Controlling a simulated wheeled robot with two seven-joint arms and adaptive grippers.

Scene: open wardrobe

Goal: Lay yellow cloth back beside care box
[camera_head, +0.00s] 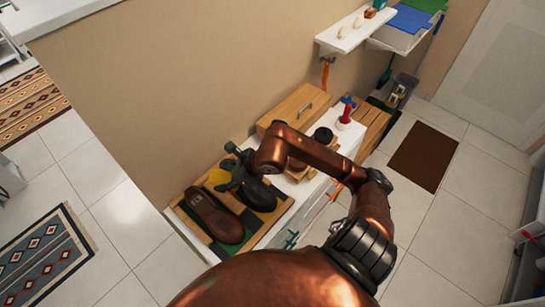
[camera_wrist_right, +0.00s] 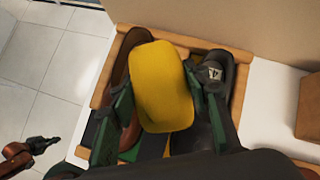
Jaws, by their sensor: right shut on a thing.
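My right gripper (camera_wrist_right: 160,105) is shut on the yellow cloth (camera_wrist_right: 163,88), which sits between its fingers like a rounded pad. In the head view the cloth (camera_head: 219,177) is partly hidden by the dark right gripper (camera_head: 228,180), above the shoe tray (camera_head: 190,224). A wooden box with a handle (camera_head: 293,108) stands on the white cabinet, toward the back against the wall; it may be the care box.
A brown shoe (camera_head: 214,217) and a black shoe (camera_head: 258,193) lie in the tray. A red-topped item (camera_head: 346,112) stands past the box. A white shelf (camera_head: 350,33) juts from the wall above. My right arm hides part of the cabinet top.

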